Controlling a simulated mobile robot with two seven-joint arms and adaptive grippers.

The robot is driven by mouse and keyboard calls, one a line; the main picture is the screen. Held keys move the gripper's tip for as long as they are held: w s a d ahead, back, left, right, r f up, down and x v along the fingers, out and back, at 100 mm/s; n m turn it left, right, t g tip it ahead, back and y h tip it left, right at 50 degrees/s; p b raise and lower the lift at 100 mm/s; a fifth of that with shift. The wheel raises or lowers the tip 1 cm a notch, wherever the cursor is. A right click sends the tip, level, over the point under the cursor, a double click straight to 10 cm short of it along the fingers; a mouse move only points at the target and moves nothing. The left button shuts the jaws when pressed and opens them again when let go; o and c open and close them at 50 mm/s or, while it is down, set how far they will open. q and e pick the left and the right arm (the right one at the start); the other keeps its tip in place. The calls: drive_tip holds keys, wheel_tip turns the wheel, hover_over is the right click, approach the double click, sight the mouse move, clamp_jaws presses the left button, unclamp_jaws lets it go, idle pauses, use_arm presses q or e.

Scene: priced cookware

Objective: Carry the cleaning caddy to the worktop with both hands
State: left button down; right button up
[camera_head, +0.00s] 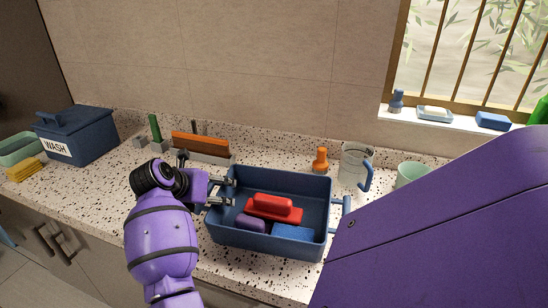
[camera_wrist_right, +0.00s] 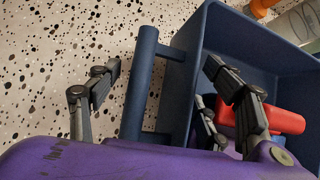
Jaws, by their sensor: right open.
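The cleaning caddy (camera_head: 268,246) is an open blue tray on the speckled worktop (camera_head: 110,205), near its front edge. It holds a red brush-like block (camera_head: 273,207), a purple block (camera_head: 251,223) and a blue block (camera_head: 291,232). It has a bar handle at each end; the right handle (camera_head: 346,214) is free. My right gripper (camera_head: 222,190) is open at the left end. In the right wrist view its fingers (camera_wrist_right: 162,68) stand on either side of the left handle (camera_wrist_right: 138,88), with no grip on it. My left gripper is not in view.
A blue WASH bin (camera_head: 82,140) stands at the left with yellow sponges (camera_head: 24,169). My purple arm part hides the right.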

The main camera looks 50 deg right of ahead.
drive_tip(key=shift+r, duration=0.1)
drive_tip(key=c, duration=1.8)
drive_tip(key=shift+r, duration=0.1)
clamp_jaws()
drive_tip(key=shift+r, duration=0.1)
